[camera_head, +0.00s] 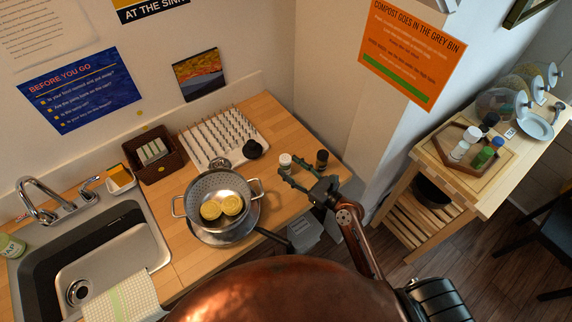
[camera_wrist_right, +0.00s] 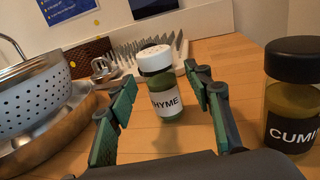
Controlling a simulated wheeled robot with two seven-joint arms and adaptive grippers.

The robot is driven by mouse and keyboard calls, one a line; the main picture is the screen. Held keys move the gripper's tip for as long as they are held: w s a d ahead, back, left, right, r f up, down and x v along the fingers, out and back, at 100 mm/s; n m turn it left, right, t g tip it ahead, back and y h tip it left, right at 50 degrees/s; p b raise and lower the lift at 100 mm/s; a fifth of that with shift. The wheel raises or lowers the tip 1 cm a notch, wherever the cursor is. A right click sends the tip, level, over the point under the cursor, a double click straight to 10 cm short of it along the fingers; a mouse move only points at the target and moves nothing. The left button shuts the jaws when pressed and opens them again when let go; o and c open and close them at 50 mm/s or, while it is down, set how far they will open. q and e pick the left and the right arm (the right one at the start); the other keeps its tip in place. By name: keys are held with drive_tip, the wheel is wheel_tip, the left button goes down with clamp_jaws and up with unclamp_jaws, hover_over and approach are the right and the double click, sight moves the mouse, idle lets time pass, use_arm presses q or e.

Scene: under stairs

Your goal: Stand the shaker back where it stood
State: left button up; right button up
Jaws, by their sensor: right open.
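A shaker labelled THYME (camera_wrist_right: 166,98), with a white perforated cap and green contents, stands upright on the wooden counter (camera_wrist_right: 215,50). Its white cap also shows in the head view (camera_head: 285,159), near the counter's right end. My right gripper (camera_wrist_right: 160,88) is open, with one finger on each side of the thyme shaker; gaps show between fingers and jar. The gripper also shows in the head view (camera_head: 299,177). A dark-capped jar labelled CUMIN, partly cut off (camera_wrist_right: 292,95), stands to the right, outside the fingers; it also shows in the head view (camera_head: 321,158). My left gripper is out of view.
A colander (camera_head: 203,187) holding yellow round pieces sits in a pan left of my right gripper. A white drying rack (camera_head: 222,137) stands behind. At right, a wooden trolley (camera_head: 447,166) bears a tray (camera_head: 460,166) with several jars. The sink (camera_head: 110,250) is at left.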

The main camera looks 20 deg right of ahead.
drive_tip(key=b+v, duration=0.1)
drive_tip(key=v, duration=0.8)
drive_tip(key=shift+s+d, duration=0.15)
drive_tip(key=shift+s, duration=0.1)
